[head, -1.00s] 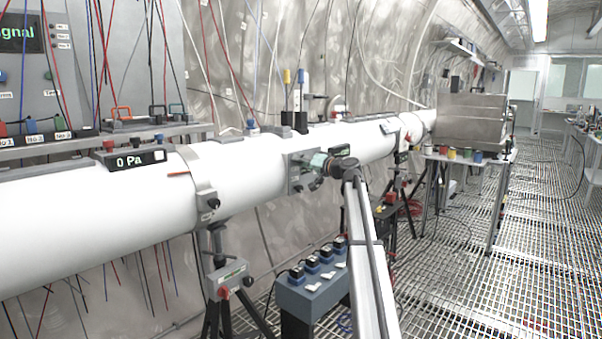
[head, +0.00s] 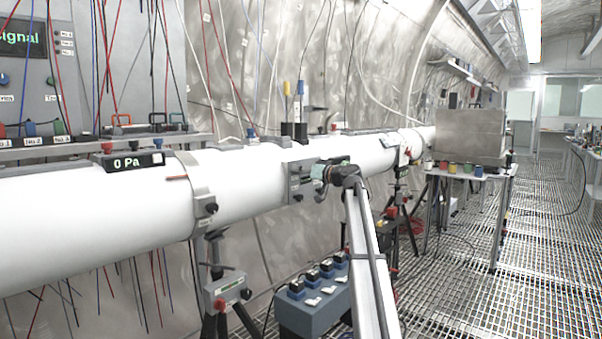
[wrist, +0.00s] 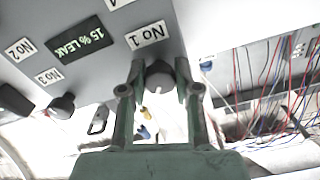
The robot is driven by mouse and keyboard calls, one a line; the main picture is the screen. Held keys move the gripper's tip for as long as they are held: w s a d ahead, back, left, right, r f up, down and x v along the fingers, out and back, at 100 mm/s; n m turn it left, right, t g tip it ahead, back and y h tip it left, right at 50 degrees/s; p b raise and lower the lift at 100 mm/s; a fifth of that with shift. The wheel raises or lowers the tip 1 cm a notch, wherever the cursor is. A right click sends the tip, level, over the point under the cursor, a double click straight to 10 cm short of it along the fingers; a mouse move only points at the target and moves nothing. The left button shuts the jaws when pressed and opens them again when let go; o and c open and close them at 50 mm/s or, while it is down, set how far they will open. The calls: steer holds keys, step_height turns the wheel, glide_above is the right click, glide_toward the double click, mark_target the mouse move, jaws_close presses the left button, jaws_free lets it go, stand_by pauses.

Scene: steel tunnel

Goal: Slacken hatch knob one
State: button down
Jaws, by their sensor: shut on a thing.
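Hatch knob one (wrist: 158,76), dark and rounded with a pale mark, sits on the grey hatch panel (wrist: 190,28) below the label "No 1" in the wrist view. My gripper (wrist: 160,70) has its two green fingers on either side of this knob and is shut on it. The panel's small display (wrist: 83,41) reads "15 % LEAK". Another dark knob (wrist: 62,105) is by the label "No 3". In the head view my gripper (head: 321,172) is at the hatch panel on the white pipe, and the arm hides part of it.
The white pipe (head: 100,215) runs across the head view, with a "0 Pa" display (head: 128,161) on top. A blue-grey box (head: 315,300) with several black-topped blocks stands below the hatch. Tripod stands support the pipe. Grated floor (head: 460,290) lies open at right.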

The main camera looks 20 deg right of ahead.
steer(key=shift+w, duration=0.1)
steer(key=c, duration=0.8)
jaws_free()
steer(key=v, duration=1.2)
